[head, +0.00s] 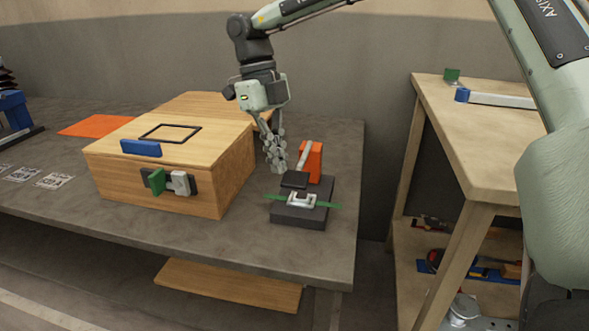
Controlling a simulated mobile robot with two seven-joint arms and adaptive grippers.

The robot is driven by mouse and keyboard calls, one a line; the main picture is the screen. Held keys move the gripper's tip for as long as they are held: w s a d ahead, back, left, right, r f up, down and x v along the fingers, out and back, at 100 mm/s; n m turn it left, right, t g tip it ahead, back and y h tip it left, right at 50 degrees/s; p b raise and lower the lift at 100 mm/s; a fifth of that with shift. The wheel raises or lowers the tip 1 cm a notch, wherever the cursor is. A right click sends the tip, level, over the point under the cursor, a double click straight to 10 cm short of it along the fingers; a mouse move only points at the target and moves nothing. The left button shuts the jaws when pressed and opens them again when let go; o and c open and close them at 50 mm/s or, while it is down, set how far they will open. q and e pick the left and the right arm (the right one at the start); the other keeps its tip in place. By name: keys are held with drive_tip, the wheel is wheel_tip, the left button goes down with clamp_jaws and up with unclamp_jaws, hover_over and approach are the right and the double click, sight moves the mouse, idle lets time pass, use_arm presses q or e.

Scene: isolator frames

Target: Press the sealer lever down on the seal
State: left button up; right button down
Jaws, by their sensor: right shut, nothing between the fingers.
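The sealer has a dark base (318,193) and an orange post (317,160) at its back. Its grey lever (303,160) runs from the post toward a black pad (295,180). A pale metallic seal (302,199) sits at the front of the base, on a green strip (328,205) that sticks out on both sides. My right gripper (277,167) points down with its fingers shut and empty. It appears just left of the lever and above the pad; I cannot tell whether it touches either. My left gripper is not in view.
A wooden box (210,165) with a blue handle (141,148) and a green-and-grey latch stands left of the sealer on the grey table (240,240). An orange sheet (95,126) and printed cards lie further left. A wooden bench (480,150) stands at right, across a gap.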

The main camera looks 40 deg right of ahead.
drive_tip(key=v, duration=1.2)
drive_tip(key=shift+a, duration=0.1)
idle(0.6)
